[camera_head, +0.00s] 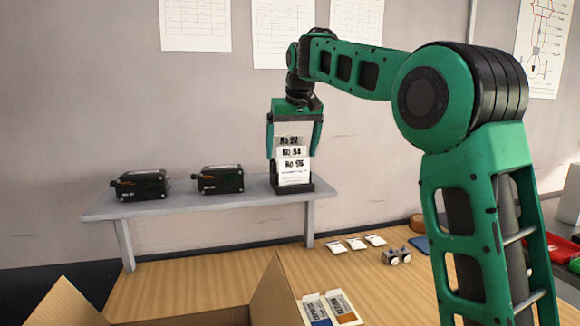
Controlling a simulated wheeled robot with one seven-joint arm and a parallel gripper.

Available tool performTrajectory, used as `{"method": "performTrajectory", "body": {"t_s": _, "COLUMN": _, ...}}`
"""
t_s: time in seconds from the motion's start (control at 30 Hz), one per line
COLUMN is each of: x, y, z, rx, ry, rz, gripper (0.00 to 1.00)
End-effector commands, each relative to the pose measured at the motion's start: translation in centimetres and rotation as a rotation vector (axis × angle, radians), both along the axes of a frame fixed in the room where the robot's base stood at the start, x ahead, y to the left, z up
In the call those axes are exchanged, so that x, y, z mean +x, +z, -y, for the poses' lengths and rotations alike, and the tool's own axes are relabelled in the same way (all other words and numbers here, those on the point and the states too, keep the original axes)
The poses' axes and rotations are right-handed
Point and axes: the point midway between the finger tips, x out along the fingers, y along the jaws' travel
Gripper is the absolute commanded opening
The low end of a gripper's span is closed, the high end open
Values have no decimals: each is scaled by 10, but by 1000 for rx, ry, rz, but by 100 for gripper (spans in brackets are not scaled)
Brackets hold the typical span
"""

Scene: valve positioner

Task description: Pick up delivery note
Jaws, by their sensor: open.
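Several white delivery notes (294,172) with black print stand upright in a small dark holder (291,187) at the right end of the grey shelf. The printed lines on them look like numbers, one of them perhaps "No 95". My gripper (294,146) points down at the notes from above. Its two green fingers are apart, one on each side of the notes. I cannot tell whether either finger touches them. The rear of the holder and the far side of the notes are hidden.
Two black devices (141,184) (220,178) sit on the grey shelf (190,206) left of the holder. An open cardboard box (275,290) stands at the front. Small white cards (355,243) and a small metal part (396,256) lie on the wooden table (190,280). Red bins (548,247) are at right.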

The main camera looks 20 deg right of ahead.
Motion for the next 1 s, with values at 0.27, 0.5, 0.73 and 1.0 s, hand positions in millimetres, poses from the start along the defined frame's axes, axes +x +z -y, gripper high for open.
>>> {"method": "performTrajectory", "body": {"t_s": 0.27, "x": 0, "y": 0, "z": 0, "rx": 0, "ry": 1, "rz": 0, "gripper": 47}}
{"method": "performTrajectory", "body": {"t_s": 0.5, "x": 0, "y": 1, "z": 0, "rx": 0, "ry": 1, "rz": 0, "gripper": 47}}
{"method": "performTrajectory", "body": {"t_s": 0.73, "x": 0, "y": 11, "z": 0, "rx": 0, "ry": 1, "rz": 2, "gripper": 47}}
{"method": "performTrajectory", "body": {"t_s": 1.0, "x": 1, "y": 43, "z": -1, "rx": 1, "ry": 1, "rz": 3, "gripper": 47}}
